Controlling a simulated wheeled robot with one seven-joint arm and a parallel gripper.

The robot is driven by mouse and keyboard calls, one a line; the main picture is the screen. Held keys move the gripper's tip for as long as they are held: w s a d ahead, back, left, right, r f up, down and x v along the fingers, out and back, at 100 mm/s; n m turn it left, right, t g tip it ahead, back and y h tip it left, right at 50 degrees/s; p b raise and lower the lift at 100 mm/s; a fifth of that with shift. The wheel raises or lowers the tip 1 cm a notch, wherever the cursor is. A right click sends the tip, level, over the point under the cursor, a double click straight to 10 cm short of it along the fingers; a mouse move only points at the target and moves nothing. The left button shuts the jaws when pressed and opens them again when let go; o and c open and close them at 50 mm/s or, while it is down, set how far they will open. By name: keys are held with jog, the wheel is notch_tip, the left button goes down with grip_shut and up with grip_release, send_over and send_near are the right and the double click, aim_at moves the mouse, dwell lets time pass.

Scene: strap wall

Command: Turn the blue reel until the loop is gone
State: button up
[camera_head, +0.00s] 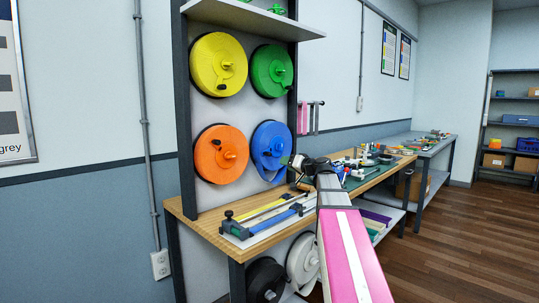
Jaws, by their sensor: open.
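The blue reel (268,139) is mounted at the lower right of the upright wall rack. A curved blue band, which looks like a loop of strap, shows at its lower part, with a pale gap inside it. My gripper (297,164) is small in view at the end of my pink and grey arm, by the right side of the blue reel. It is open, and nothing shows between its fingers. I cannot tell whether it touches the reel or its knob.
Yellow (212,70), green (264,63) and orange (210,150) reels share the rack. Below, the wooden bench (189,208) holds a strap jig (265,220) with yellow and blue strips. Black (262,283) and white (297,262) reels sit underneath. Open floor (440,235) lies right.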

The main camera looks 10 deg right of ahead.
aim_at(268, 154)
jog(key=shift+t, duration=0.3)
jog(key=x, duration=0.4)
jog(key=r+x, duration=0.1)
jog(key=x, duration=0.3)
jog(key=r+x, duration=0.1)
jog(key=x, duration=0.3)
jog(key=shift+w+a+r, duration=0.1)
jog(key=shift+w+r, duration=0.1)
jog(key=shift+w, duration=0.05)
jog(key=shift+c, duration=0.4)
grip_shut()
